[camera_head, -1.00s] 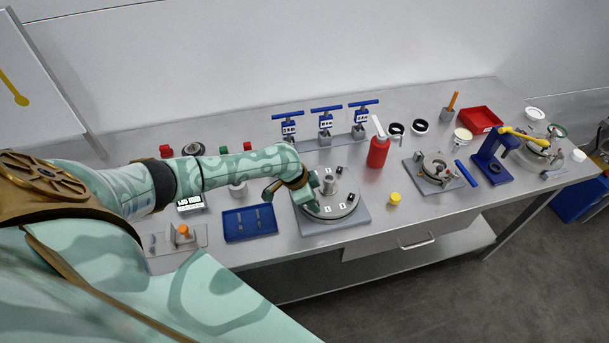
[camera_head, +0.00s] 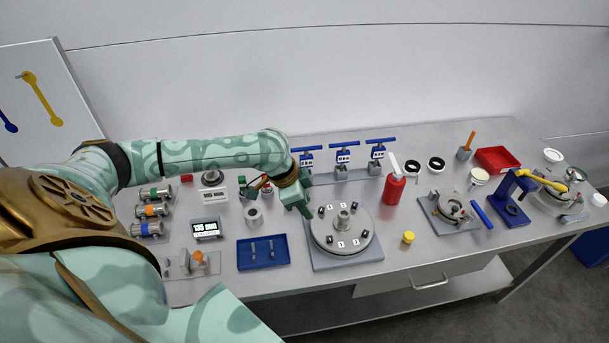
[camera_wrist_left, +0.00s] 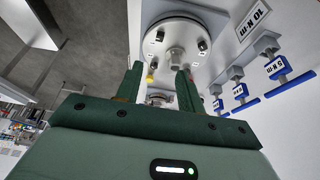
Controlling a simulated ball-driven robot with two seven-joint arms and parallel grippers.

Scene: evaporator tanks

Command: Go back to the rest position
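My left gripper (camera_head: 306,204) is above the bench, at the left rear edge of the round grey plate (camera_head: 358,239) with its central hub. In the left wrist view its two dark green fingers (camera_wrist_left: 160,82) stand apart with nothing held between them. The plate, with its small black blocks and white labels, also shows in the left wrist view (camera_wrist_left: 176,58), beyond the fingers. My left arm reaches across the left rear of the bench. My right gripper is not in view.
Near the arm are a blue tray (camera_head: 241,255), a digital display (camera_head: 206,229) and several metal cylinders (camera_head: 154,210). Blue-handled torque tools (camera_head: 343,157) stand behind the plate. A red bottle (camera_head: 394,188) and a yellow cap (camera_head: 408,237) are to its right. Bare bench lies at front right.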

